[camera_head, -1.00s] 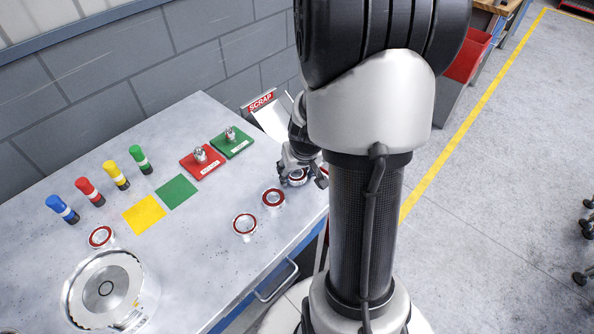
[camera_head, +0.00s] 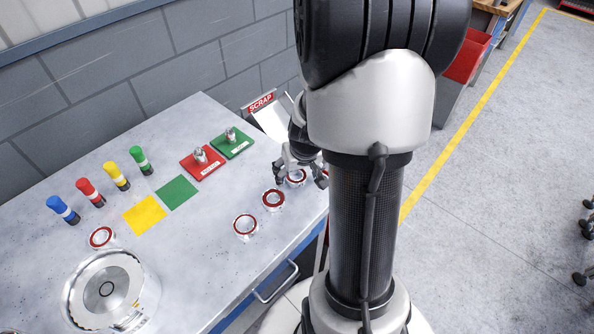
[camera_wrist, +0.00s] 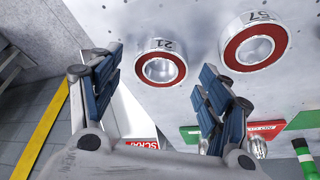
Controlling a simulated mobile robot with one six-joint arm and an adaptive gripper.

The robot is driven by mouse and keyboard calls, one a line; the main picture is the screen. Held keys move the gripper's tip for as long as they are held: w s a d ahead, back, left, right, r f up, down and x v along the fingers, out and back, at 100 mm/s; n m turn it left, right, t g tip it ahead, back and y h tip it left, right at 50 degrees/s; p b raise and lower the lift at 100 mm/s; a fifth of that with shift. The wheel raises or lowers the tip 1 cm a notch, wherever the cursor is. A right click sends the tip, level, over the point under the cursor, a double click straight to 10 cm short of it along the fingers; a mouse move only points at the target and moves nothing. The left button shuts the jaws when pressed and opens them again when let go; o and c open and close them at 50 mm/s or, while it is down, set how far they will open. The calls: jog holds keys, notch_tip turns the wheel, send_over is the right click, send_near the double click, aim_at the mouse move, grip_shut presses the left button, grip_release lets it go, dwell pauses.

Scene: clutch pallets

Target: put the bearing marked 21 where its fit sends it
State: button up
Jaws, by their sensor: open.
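The bearing marked 21 (camera_wrist: 160,67) is a silver ring with a red inner band, lying flat on the table; it also shows in the head view (camera_head: 297,177), partly hidden by my gripper. My gripper (camera_wrist: 161,62) is open, its blue-padded fingers to either side of the bearing in the wrist view and apart from it. In the head view my gripper (camera_head: 301,176) is over the bearing. A red plate (camera_head: 202,164) and a green plate (camera_head: 232,143) each carry a metal post. A chute with a SCRAP sign (camera_head: 261,102) stands at the far edge.
The bearing marked 57 (camera_wrist: 253,47) is close beside; more bearings (camera_head: 245,224) (camera_head: 101,237) lie left. A yellow square (camera_head: 144,215), a green square (camera_head: 176,191), several coloured cylinders (camera_head: 116,175) and a large metal housing (camera_head: 106,289) share the table. Its middle is clear.

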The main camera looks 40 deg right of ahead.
jog(key=p+v, duration=0.5)
jog(key=v, duration=0.7)
jog(key=shift+r+p, duration=0.3)
